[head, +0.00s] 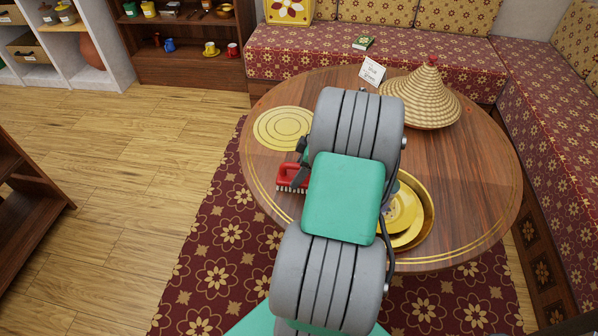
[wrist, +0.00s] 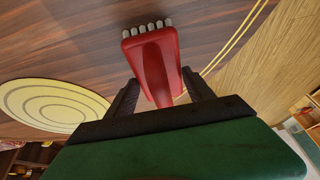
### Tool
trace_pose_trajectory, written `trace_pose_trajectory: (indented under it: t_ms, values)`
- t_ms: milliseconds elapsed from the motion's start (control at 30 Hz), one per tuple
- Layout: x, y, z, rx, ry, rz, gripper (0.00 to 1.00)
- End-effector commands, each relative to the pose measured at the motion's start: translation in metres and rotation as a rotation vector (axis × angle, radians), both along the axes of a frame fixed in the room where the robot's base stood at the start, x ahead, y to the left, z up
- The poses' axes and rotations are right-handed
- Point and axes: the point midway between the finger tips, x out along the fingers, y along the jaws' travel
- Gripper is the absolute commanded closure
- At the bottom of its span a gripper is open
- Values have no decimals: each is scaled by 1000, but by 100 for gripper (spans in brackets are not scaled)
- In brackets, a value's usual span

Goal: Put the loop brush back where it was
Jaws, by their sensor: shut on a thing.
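The loop brush (head: 291,174) is red with pale bristles. In the head view it shows just left of my arm, over the left part of the round wooden table (head: 460,170). My gripper (wrist: 159,79) is shut on the red loop handle of the brush (wrist: 152,55), with one dark finger on each side. In the head view my arm hides most of the gripper. I cannot tell whether the bristles touch the tabletop or hang just above it.
A yellow ringed round mat (head: 284,128) lies bare on the table behind the brush. A yellow bowl with dishes (head: 428,213) is partly hidden right of my arm. A woven cone lid (head: 420,98) and a small card (head: 372,72) stand at the back. A patterned bench (head: 300,50) surrounds the table.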

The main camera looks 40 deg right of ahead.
Motion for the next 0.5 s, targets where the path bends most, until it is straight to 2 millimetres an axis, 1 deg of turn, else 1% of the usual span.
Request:
trace_pose_trajectory:
  t_ms: [167, 267, 300, 500]
  values:
    - [0, -1, 1, -2, -1, 0, 90]
    - [0, 0, -3, -1, -1, 0, 90]
    - [0, 0, -2, -1, -1, 0, 36]
    - [0, 0, -1, -1, -1, 0, 20]
